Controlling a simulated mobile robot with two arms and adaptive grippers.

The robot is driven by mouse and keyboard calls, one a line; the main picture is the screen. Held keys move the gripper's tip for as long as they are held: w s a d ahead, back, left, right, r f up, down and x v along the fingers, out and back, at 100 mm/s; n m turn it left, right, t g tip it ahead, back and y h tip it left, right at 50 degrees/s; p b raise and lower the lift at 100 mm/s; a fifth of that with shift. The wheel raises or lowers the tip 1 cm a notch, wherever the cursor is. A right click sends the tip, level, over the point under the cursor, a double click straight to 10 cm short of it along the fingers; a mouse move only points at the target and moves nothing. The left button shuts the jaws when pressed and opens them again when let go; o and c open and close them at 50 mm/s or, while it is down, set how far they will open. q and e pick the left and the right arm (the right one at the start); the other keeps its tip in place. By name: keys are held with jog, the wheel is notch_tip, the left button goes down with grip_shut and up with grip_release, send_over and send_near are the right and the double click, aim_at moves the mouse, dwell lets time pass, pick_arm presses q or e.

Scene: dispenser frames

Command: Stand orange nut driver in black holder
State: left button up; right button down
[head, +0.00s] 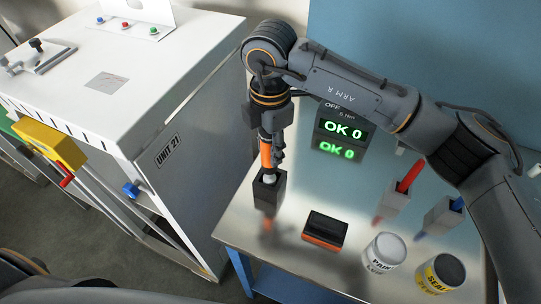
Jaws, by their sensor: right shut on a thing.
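The orange nut driver (265,155) hangs about upright below my right wrist in the head view. My right gripper (274,151) is shut on it, with a finger showing along its right side. The black holder (268,193) is a small dark square block standing near the left edge of the steel table. The driver's pale lower end is at the holder's open top. I cannot tell how deep it is inside. My left gripper is not in view.
On the steel table (335,192) stand a lit "OK 0" display (343,127), holders with a red tool (409,176) and a blue tool (456,204), a black-orange block (325,230), and two cans (384,250). A white cabinet (120,80) stands left.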

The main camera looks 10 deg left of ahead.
jog(key=shift+w+f, duration=0.1)
jog(key=shift+f, duration=0.2)
notch_tip(320, 180, down, 4)
jog(key=shift+w+r+p, duration=0.1)
jog(key=shift+r+p, duration=0.15)
jog(key=shift+p, duration=0.35)
jog(key=shift+f, duration=0.15)
jog(key=c, duration=1.4)
grip_release()
jog(key=shift+f, duration=0.1)
jog(key=o, duration=0.4)
jog(key=shift+o, duration=0.3)
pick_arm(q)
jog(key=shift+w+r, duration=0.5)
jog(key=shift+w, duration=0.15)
